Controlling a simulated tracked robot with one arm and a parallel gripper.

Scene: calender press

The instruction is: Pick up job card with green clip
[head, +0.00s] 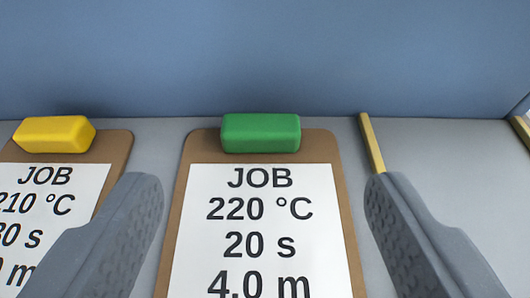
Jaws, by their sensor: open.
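The job card with the green clip (260,230) is a brown clipboard with a white sheet reading "JOB 220 °C, 20 s, 4.0 m". Its green clip (261,133) is a block at the far edge of the board. The card lies on a grey surface in the middle of the head view, and its near end is cut off by the picture's edge. My gripper (264,190) is open and empty, one finger on each side of the card in the picture. The green clip shows between and beyond the fingertips. I cannot tell the height of the fingers above the card.
Another job card (60,210) with a yellow clip (54,134) lies at the left, partly behind my left finger. A blue wall (265,55) rises behind the cards. A thin yellow strip (371,143) lies right of the green-clip card, with bare grey surface (450,165) beyond it.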

